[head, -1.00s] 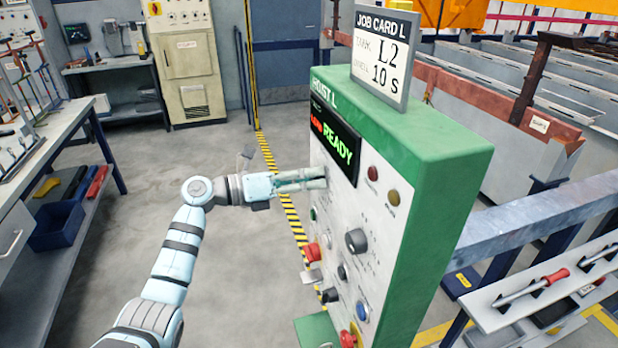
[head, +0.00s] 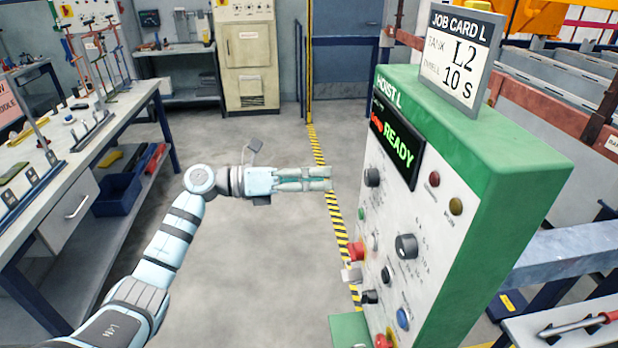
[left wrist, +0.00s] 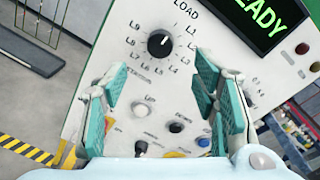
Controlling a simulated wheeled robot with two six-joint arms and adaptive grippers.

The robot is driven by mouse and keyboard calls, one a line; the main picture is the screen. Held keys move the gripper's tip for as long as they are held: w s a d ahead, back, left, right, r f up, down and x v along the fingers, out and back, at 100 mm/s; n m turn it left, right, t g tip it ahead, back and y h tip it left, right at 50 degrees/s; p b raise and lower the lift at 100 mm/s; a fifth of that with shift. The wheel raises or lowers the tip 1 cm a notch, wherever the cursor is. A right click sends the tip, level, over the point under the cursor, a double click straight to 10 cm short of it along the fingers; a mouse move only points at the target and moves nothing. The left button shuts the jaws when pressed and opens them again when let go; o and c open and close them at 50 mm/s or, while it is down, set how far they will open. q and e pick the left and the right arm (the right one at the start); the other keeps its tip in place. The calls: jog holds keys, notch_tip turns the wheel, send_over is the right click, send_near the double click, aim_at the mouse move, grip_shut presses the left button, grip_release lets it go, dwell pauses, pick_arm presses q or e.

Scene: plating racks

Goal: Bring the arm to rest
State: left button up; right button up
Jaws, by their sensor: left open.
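My left arm reaches in from the lower left of the head view. Its gripper (head: 328,179) is level and points right, short of the face of the green and white hoist panel (head: 450,235). In the left wrist view the gripper (left wrist: 160,95) has its two teal-padded fingers spread wide with nothing between them. Beyond them is the panel face with a black LOAD dial (left wrist: 161,43), its pointer toward the upper right. The display (head: 397,147) reads READY in green. My right gripper is not in view.
A job card (head: 457,58) reading L2 and 10 S stands on the panel top. Red buttons (head: 357,250) stick out low on the panel. A workbench (head: 75,185) with racks is at the left. Open floor lies between bench and panel.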

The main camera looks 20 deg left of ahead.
pick_arm(q)
jog(key=shift+v, duration=1.15)
jog(key=shift+d, duration=0.1)
